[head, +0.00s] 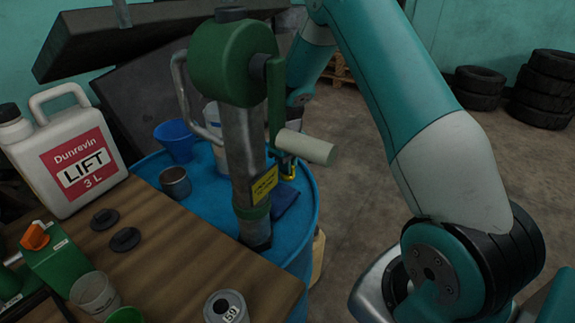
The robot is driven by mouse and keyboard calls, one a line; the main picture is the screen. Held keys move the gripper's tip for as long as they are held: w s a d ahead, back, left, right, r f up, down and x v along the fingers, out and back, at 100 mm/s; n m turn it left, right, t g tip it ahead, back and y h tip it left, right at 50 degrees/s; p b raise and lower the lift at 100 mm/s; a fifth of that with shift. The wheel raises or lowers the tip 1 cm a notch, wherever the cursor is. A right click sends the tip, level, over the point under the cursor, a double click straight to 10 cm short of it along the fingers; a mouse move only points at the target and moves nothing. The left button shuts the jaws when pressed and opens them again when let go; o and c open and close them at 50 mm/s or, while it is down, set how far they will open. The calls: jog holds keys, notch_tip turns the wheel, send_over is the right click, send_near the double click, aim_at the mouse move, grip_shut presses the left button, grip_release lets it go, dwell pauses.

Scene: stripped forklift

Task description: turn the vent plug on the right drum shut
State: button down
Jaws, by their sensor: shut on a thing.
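The blue drum (308,208) stands in the middle, with a green and grey hand pump (243,130) upright on its top. My arm comes from the right and reaches down behind the pump. My gripper (288,168) shows only in part, low over the drum's top, just below the pump's cream crank handle (305,147). Its tips are at the drum top, shut on what seems to be the vent plug. The plug itself is hidden behind the pump and gripper, so how far it is turned cannot be told.
A dark blue cloth (285,200), a blue funnel (177,140) and a metal cup (175,182) are on the drum top. A wooden board (165,260) in front carries a white jug (68,155), black caps and cans. Tyres (545,88) stand far right; floor between is clear.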

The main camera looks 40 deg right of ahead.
jog(key=m, duration=1.2)
jog(key=shift+m, duration=2.1)
jog(key=c, duration=1.2)
grip_release()
jog(key=shift+o, duration=0.2)
jog(key=shift+r, duration=0.1)
notch_tip(320, 180, up, 17)
jog(key=b, duration=0.1)
jog(key=shift+r, duration=0.15)
